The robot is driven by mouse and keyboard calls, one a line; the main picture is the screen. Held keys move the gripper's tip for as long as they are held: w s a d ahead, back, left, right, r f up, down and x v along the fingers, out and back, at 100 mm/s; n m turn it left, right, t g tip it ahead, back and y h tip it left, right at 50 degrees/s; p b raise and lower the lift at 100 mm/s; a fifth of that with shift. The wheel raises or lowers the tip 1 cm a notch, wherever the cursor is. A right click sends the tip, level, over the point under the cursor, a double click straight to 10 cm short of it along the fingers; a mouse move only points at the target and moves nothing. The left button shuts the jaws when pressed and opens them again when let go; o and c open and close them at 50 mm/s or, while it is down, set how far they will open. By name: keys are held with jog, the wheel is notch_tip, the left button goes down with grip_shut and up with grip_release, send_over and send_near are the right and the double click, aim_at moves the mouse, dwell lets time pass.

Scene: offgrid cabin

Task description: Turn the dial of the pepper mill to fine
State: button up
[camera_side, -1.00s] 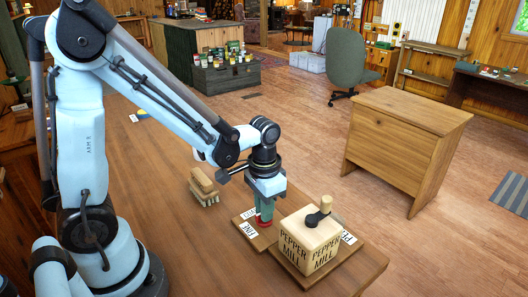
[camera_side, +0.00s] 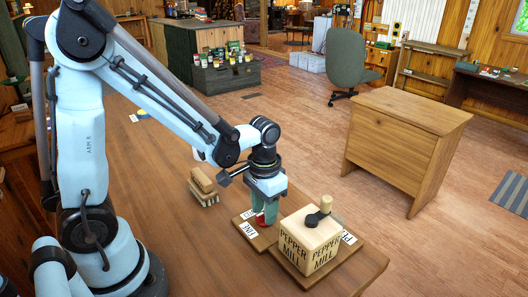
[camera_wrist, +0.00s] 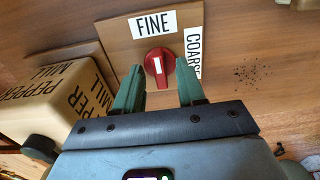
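The pepper mill (camera_side: 310,243) is a pale wooden block with a dark crank on top, standing on a wooden board. Its red round dial (camera_wrist: 160,68) sits on a flat wooden plate (camera_wrist: 118,36) beside it. My gripper (camera_wrist: 161,66) is open over the dial, with a green fingertip on either side. Narrow gaps seem to show there. In the side view the fingers partly hide the dial (camera_side: 262,223).
A wooden brush (camera_side: 203,188) lies on the table left of my gripper. The mill block stands close to my gripper. Dark specks (camera_wrist: 252,74) are scattered on the table right of the plate. The front left of the tabletop (camera_side: 205,255) is clear.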

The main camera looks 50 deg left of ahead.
aim_at(256, 215)
notch_tip(256, 215, up, 12)
dwell(1.0)
jog(key=s+t, duration=0.1)
jog(key=t, duration=0.1)
jog(key=s+t, duration=0.1)
jog(key=t, duration=0.1)
jog(key=s+t, duration=0.1)
jog(key=t, duration=0.2)
jog(key=shift+a+f, duration=0.25)
jog(key=shift+f, duration=0.15)
